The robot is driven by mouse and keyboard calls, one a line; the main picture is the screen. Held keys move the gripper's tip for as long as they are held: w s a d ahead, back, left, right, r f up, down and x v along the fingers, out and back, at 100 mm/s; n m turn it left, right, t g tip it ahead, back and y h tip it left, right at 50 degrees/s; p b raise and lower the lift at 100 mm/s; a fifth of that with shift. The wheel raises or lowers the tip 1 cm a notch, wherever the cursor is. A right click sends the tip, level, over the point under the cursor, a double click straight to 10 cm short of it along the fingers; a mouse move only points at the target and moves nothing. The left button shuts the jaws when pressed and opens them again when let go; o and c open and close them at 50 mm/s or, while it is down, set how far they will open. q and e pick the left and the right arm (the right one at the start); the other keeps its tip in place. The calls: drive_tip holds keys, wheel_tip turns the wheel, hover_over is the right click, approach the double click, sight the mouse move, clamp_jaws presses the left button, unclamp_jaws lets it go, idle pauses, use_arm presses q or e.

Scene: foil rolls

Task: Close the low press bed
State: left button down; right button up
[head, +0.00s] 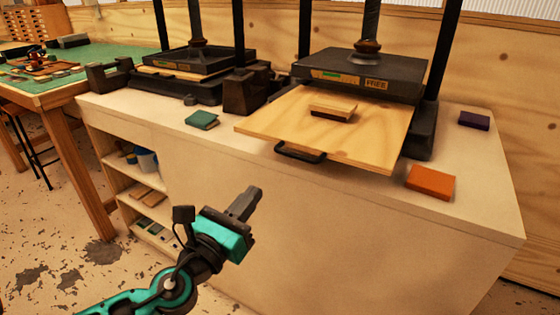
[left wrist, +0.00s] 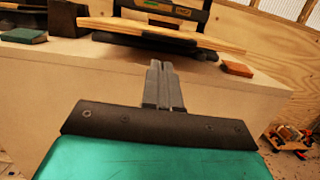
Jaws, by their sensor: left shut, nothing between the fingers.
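The low press bed (head: 350,139) is a light wooden board pulled out of the right-hand press (head: 360,72), sticking out over the front of the white cabinet. A black handle (head: 300,152) sits on its front edge. A small wooden block (head: 333,108) with a dark underside lies on the board. My left gripper (head: 245,202) is in front of the cabinet, below and left of the handle, apart from it. Its fingers are shut and empty. In the left wrist view the fingers (left wrist: 162,85) point towards the board's edge (left wrist: 160,32). My right gripper is not in view.
On the white cabinet top (head: 220,138) lie a green book-like block (head: 202,119), an orange block (head: 431,182) and a dark purple block (head: 474,120). A second press (head: 195,62) stands at the left, its board in. A green-topped table (head: 90,62) stands further left.

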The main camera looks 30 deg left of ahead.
use_arm(q)
drive_tip(key=w+r+p, duration=0.1)
drive_tip(key=w+p, duration=0.1)
drive_tip(key=w, duration=0.8)
drive_tip(key=shift+d+r, duration=0.25)
drive_tip(key=shift+r, duration=0.15)
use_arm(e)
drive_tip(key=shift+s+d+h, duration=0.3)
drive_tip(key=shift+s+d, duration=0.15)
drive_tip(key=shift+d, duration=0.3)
use_arm(q)
drive_tip(key=shift+w, duration=0.1)
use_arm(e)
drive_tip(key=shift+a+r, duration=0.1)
